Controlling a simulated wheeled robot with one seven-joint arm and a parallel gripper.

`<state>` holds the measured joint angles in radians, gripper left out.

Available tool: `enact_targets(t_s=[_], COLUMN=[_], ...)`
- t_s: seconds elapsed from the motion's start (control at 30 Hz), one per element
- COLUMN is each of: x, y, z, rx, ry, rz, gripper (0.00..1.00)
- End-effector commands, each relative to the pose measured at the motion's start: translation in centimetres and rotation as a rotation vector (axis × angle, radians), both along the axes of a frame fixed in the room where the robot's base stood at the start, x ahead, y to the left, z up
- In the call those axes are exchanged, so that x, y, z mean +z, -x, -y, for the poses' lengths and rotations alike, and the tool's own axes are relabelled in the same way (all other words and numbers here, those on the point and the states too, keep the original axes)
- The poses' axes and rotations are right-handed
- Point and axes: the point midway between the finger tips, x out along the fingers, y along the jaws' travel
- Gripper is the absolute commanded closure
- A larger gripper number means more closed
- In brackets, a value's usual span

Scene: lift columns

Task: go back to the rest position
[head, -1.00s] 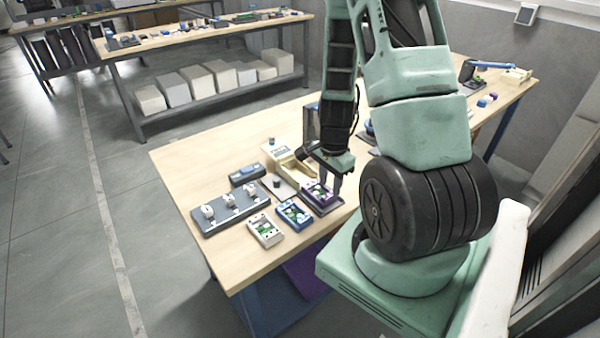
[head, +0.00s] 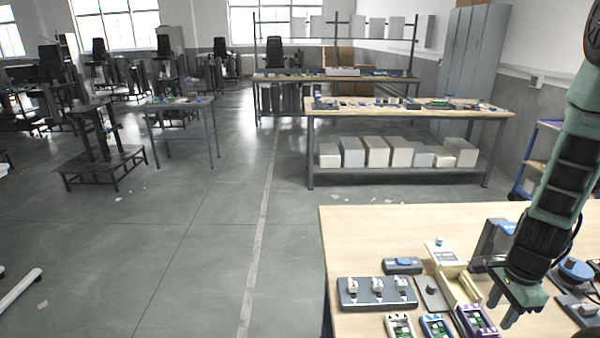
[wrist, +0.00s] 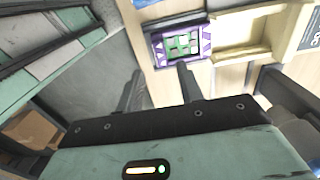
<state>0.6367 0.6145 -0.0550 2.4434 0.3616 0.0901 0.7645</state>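My gripper (head: 503,306) is at the lower right of the head view, over the near workbench (head: 350,235). In the wrist view its two fingers (wrist: 160,88) stand apart with nothing between them. A purple case with a green board (head: 475,321) lies just left of the fingers in the head view. The same purple case shows beyond the fingertips in the wrist view (wrist: 180,45), clear of them. My green and black arm reaches down from the right edge of the head view.
A blue case (head: 436,326), a white case (head: 399,326), a grey fixture with several white parts (head: 376,293) and a beige tray (head: 458,284) are on the bench. A grey upright block (head: 488,243) stands close behind the gripper. Open floor (head: 200,240) lies left.

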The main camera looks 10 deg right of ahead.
Motion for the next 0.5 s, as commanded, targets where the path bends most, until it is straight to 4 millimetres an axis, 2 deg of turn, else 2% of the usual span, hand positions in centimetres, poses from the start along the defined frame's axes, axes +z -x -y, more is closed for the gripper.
enact_targets(t_s=[0.07,0.17,0.27,0.33,0.43,0.5], x=[0.3,1.4,3.4,5.2,7.7,9.4], y=[-0.6,-2.6,-5.0,-6.2,-6.3,-5.3], z=[-0.7,-3.4,-8.5,-13.2,-20.1,-24.6], rx=[0.037,0.182,0.443,0.677,1.033,1.282], ry=[-0.005,-0.019,-0.046,-0.064,-0.083,-0.092], rz=[0.006,0.028,0.058,0.079,0.103,0.111], gripper=[0.63,0.63,0.63,0.63,0.63,0.63])
